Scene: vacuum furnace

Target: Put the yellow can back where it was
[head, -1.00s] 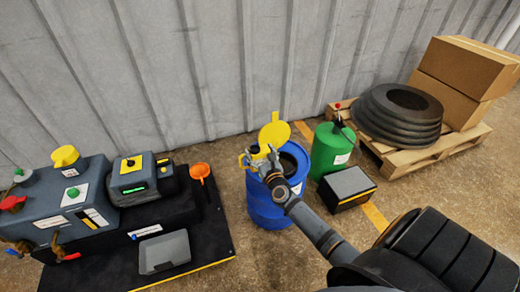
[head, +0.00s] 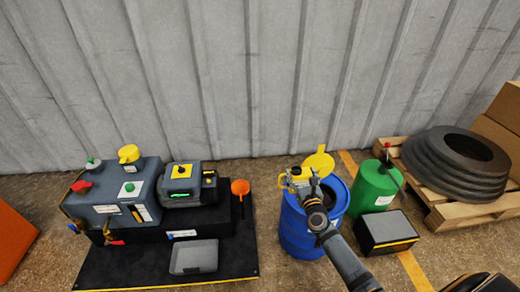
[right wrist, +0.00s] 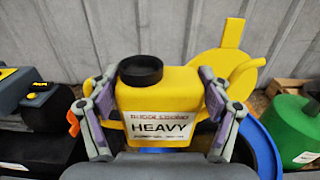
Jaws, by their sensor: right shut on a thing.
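The yellow can (head: 295,182) is held in my right gripper (head: 300,184) above the left part of the blue drum (head: 298,228). In the right wrist view, the can (right wrist: 160,92) has a black cap and a white label reading HEAVY. It looks roughly upright between the two fingers of my right gripper (right wrist: 160,110). A round yellow lid (head: 319,161) stands raised behind the drum's open top, and it also shows behind the can in the wrist view (right wrist: 230,65). My left gripper is not in view.
A green canister (head: 373,188) and a dark box (head: 388,232) stand right of the drum. Black tyres (head: 455,165) lie on a pallet at the right. A corrugated wall closes the back.

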